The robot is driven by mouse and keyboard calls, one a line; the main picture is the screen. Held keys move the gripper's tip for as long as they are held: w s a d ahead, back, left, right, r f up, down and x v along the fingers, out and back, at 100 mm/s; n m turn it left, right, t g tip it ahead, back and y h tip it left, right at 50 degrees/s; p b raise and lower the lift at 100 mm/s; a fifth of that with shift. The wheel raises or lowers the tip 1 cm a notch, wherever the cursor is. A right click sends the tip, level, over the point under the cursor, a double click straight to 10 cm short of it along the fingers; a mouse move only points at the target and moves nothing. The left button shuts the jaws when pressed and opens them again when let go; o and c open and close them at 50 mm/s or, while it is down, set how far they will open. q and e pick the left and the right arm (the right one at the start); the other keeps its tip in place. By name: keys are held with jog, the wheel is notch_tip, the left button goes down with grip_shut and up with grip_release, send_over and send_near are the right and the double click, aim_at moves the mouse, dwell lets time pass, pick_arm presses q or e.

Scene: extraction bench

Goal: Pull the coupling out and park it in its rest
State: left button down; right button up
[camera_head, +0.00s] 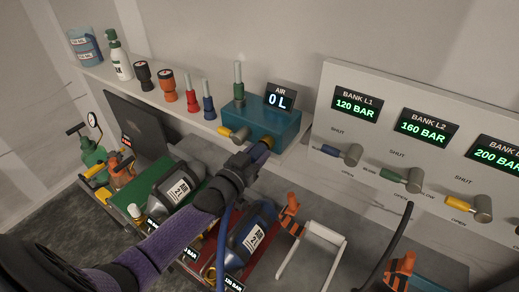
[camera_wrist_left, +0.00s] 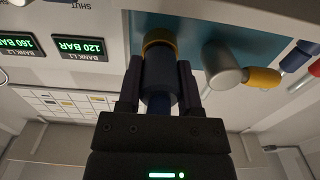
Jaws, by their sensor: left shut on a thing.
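My left gripper (camera_head: 258,152) reaches up to the front of the teal box (camera_head: 275,122) under the "AIR 0 L" display (camera_head: 279,99). In the left wrist view its two dark fingers (camera_wrist_left: 159,88) are shut on the sides of a dark blue coupling (camera_wrist_left: 159,72). The coupling's far end meets a brass ring (camera_wrist_left: 158,40) on the box face; I cannot tell how deep it sits. In the head view the gripper mostly hides the coupling. I cannot clearly pick out its rest. My right gripper is out of view.
A valve with a yellow handle (camera_head: 226,131) sits just left of the gripper. Two labelled cylinders (camera_head: 180,186) (camera_head: 250,236) lie below my arm, with a blue hose (camera_head: 226,232) between. An orange clamp-like piece (camera_head: 288,212) and a white frame (camera_head: 312,250) stand to the right.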

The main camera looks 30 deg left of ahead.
pick_arm(q)
jog(key=shift+s+a+p, duration=0.15)
jog(key=shift+s+p, duration=0.6)
jog(key=shift+s, duration=0.65)
jog(key=shift+s+a+p, duration=0.1)
jog(key=shift+s+p, duration=0.65)
jog(key=shift+s, duration=0.65)
